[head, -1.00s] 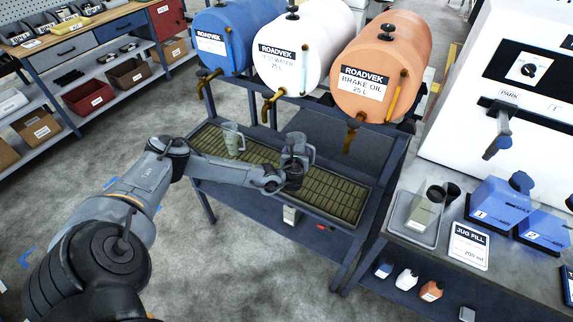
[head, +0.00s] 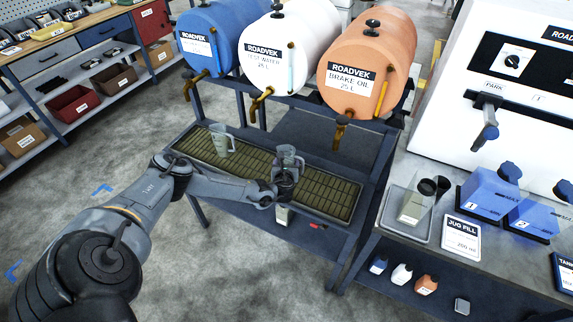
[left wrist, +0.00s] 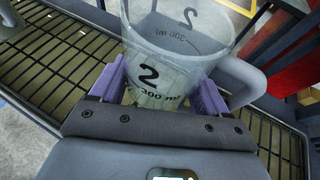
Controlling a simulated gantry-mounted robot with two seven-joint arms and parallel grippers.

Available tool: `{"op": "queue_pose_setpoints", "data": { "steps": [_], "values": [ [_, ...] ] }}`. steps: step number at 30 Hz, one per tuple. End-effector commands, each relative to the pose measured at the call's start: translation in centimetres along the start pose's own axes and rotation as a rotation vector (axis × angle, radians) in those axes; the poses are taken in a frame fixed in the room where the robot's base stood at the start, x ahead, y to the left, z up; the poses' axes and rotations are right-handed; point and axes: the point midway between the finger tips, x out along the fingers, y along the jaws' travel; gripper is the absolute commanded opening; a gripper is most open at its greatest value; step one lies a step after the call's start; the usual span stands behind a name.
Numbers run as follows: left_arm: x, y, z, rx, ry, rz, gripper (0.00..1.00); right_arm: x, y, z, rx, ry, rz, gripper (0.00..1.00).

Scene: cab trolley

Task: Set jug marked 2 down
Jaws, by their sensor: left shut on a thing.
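The jug marked 2 (head: 290,158) is clear with a handle. My left gripper (head: 286,175) is shut on it. In the left wrist view the jug (left wrist: 165,50) stands upright between two purple fingers, with its handle to the right and the marks "2" and "300 ml" facing the camera. It is over the slatted drip tray (head: 330,192); its base is hidden, so I cannot tell whether it touches the slats. A second clear jug (head: 221,140) stands on the tray further left. My right gripper is not in view.
Taps of the blue (head: 202,38), white (head: 275,55) and orange (head: 368,60) drums hang above the tray's back. The tray's right end is clear.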

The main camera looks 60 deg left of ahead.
Motion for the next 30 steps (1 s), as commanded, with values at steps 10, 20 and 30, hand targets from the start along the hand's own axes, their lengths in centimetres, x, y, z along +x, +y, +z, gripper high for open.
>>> {"op": "queue_pose_setpoints", "data": {
  "steps": [10, 20, 30],
  "values": [
    [0.1, 0.0, -0.2, 0.0, 0.0, 0.0, 1.0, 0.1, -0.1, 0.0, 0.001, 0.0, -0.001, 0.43],
    [-0.6, -0.1, 0.1, 0.0, 0.001, -0.002, 1.0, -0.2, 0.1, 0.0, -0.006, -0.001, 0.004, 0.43],
    [-6.3, -0.1, 0.2, 0.0, 0.001, -0.005, 1.0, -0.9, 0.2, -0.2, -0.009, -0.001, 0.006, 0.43]
  ]
}}
